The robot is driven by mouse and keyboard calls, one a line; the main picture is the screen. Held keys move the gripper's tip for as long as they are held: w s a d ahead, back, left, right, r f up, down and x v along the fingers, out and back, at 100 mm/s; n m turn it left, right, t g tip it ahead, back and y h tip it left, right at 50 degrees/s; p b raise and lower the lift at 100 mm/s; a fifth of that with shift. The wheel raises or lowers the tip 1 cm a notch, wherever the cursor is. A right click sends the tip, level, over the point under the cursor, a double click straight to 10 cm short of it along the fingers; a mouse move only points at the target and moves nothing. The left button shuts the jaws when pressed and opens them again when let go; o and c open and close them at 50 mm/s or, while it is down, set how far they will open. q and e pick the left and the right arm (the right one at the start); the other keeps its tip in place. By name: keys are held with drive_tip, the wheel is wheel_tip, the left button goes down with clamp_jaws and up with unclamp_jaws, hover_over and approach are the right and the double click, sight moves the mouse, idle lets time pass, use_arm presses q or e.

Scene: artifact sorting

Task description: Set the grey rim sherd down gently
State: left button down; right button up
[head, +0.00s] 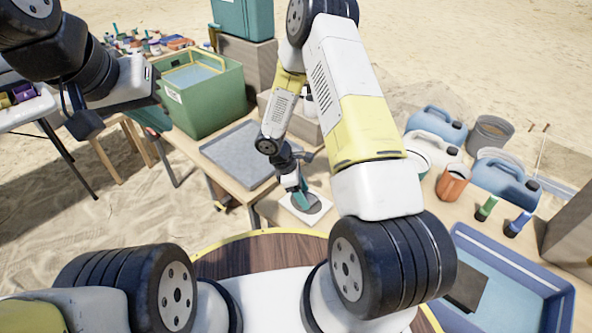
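A dark grey piece, which looks like the grey rim sherd (314,206), is at a white square pad (318,217) on the wooden table near the middle of the head view. My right gripper (301,199) points down at it, its teal fingers overlapping the sherd. I cannot tell whether the fingers grip it, or whether it rests fully on the pad. My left gripper (152,118) is at the upper left, far from the sherd, beside the green crate. Only part of its teal fingers shows, so its opening is unclear.
A grey tray (240,152) lies left of the pad, with a green crate (205,95) behind it. Blue jugs (436,124), an orange cup (453,182) and small bottles (487,208) stand to the right. A blue tray (530,290) is at lower right.

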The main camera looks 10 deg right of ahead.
drive_tip(key=o, duration=0.4)
wheel_tip(320, 180, up, 21)
drive_tip(key=a+m+y, duration=0.1)
drive_tip(key=a+m, duration=0.1)
drive_tip(key=m, duration=0.1)
drive_tip(key=s+d+r+m+t+y, duration=0.1)
drive_tip(key=s+r+m+t+y, duration=0.2)
drive_tip(key=s+r+m, duration=0.3)
drive_tip(key=s+d+r+m+t+y, duration=0.1)
drive_tip(key=s+r+m+t, duration=0.3)
drive_tip(key=s+r, duration=0.8)
wheel_tip(320, 180, up, 5)
drive_tip(key=m+y, duration=0.1)
drive_tip(key=m, duration=0.1)
drive_tip(key=shift+s+d+m+y, duration=0.15)
drive_tip(key=shift+s+m+y, duration=0.15)
drive_tip(key=shift+y, duration=0.1)
